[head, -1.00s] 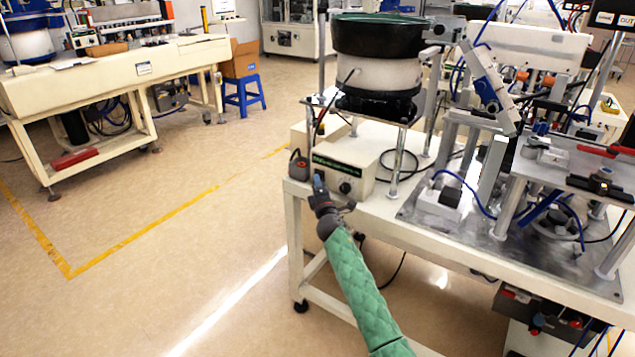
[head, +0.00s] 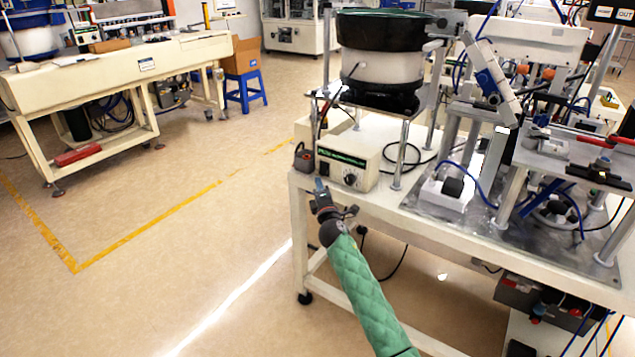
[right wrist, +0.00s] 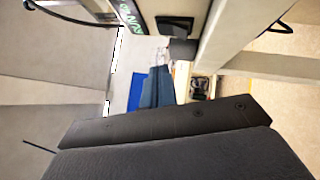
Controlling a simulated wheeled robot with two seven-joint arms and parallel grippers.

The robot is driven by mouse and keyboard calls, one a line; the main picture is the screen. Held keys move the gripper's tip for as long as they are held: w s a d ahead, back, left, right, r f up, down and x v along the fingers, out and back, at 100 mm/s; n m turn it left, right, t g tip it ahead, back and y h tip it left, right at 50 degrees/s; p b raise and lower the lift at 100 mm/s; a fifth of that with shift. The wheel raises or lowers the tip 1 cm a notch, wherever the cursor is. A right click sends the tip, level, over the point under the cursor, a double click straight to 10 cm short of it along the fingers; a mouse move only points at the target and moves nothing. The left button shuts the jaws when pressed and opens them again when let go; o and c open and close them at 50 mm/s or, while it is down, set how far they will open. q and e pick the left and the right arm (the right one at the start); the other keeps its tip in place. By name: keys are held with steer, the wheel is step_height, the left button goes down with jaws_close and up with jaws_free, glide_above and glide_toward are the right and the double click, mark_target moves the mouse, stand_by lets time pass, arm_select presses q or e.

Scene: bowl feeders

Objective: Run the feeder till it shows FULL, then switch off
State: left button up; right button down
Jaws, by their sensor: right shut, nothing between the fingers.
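The bowl feeder (head: 383,65) stands on posts on the near table, a black bowl above a white drum. Its cream controller box (head: 342,167) sits below, with a green label and a black knob (head: 350,180) on its front. My right gripper (head: 320,185) is shut and empty, just in front of the box's lower left corner. In the right wrist view its bluish fingers (right wrist: 158,88) are together. That view also shows the box's green label (right wrist: 131,14) and a black switch (right wrist: 174,26). The bowl's contents are hidden. My left gripper is out of view.
A dark sign (head: 607,13) at the top right reads OUT; I see no FULL there. A metal fixture (head: 500,190) with blue tubes fills the right side. The floor at left is open.

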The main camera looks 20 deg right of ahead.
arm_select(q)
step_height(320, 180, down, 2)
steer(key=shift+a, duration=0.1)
arm_select(e)
steer(key=r+v, duration=0.1)
steer(key=v, duration=0.5)
steer(key=shift+s+a+r, duration=0.35)
steer(key=shift+s, duration=0.05)
